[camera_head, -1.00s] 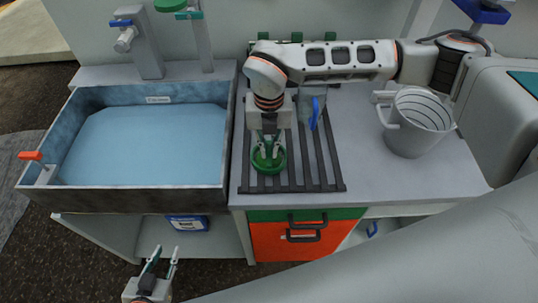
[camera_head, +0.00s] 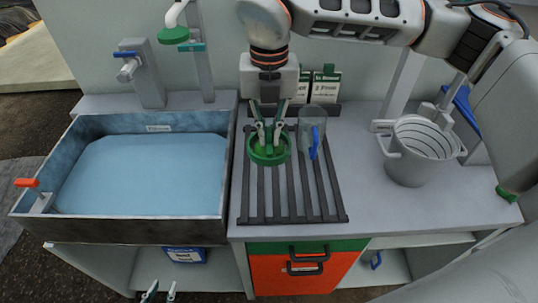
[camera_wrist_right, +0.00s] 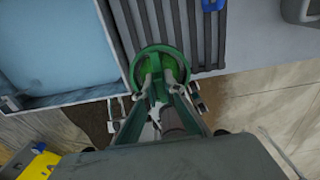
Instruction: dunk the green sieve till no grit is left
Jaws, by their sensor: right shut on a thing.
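The green sieve (camera_head: 268,158) is a round, rimmed dish. My right gripper (camera_head: 268,135) is shut on it and holds it, apparently raised, above the dark slatted rack (camera_head: 285,212). The right wrist view shows the sieve (camera_wrist_right: 156,56) under my right gripper (camera_wrist_right: 160,85), with the rack behind it. Whether grit is in the sieve is too small to tell. The sink (camera_head: 135,230) with pale blue water (camera_head: 145,175) is to the left of the rack. My left gripper (camera_head: 160,292) is at the bottom edge, its two tips apart and empty.
A clear vessel with a blue handle (camera_head: 314,142) stands on the rack, right of the sieve. A grey bucket (camera_head: 412,170) stands further right. Green-topped packets (camera_head: 325,85) are behind the rack. Taps rise behind the sink, one grey with a blue lever (camera_head: 145,75).

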